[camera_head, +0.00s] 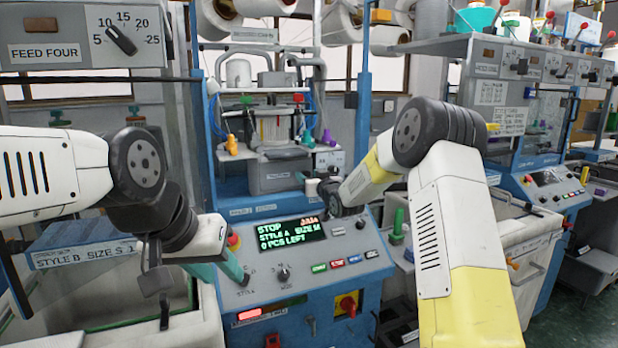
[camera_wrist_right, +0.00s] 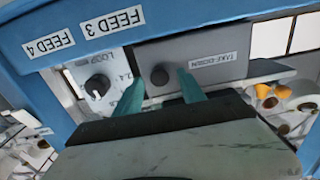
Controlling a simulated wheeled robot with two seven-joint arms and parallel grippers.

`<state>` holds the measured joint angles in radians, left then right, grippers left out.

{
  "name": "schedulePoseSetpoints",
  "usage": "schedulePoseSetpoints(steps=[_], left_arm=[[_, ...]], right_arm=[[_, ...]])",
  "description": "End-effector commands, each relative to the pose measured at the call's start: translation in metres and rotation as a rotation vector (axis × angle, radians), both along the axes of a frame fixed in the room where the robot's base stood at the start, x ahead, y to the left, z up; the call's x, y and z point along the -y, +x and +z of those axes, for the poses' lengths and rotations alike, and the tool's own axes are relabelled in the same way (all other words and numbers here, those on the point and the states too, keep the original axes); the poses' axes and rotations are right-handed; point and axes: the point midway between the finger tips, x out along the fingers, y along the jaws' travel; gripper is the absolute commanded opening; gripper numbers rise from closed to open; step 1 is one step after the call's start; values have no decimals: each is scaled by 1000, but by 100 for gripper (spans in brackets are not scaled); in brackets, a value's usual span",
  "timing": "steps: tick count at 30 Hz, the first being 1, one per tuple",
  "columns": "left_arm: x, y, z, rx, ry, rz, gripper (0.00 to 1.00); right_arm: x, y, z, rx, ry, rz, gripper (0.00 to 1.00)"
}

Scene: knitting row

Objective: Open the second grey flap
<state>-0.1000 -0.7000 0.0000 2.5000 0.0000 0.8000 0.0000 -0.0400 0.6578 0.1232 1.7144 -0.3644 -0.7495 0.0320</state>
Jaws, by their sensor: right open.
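A grey flap (camera_wrist_right: 205,52) with a round black knob (camera_wrist_right: 159,75) and a take-down label shows in the right wrist view and looks shut. My right gripper (camera_wrist_right: 160,78) is open, its teal fingers on either side of the knob; I cannot tell whether they touch it. In the head view, a grey labelled front (camera_head: 280,178) on the middle machine matches this flap, and my right wrist (camera_head: 335,195) is beside it. My left gripper (camera_head: 236,266) is by the middle machine's control panel, seen side-on; its opening is unclear.
The blue panel (camera_head: 345,262) has a display reading STOP and 0 PCS LEFT. A dial plate (camera_wrist_right: 92,84) sits beside the flap, next to a blue bar (camera_wrist_right: 60,60) with feed labels. Another machine (camera_head: 520,125) stands at the right. Bins flank the panel.

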Motion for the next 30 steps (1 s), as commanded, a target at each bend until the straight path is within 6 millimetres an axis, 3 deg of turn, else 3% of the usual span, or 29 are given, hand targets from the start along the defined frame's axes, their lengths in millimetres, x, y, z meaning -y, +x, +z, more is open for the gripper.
schedulePoseSetpoints(steps=[8,15,30], left_arm=[[0,0,0,0,0,0,36],[0,0,0,0,0,0,36],[0,0,0,0,0,0,36]], right_arm=[[0,2,0,0,0,0,45],[0,1,0,0,-1,-1,0],[0,1,0,0,-1,0,0]])
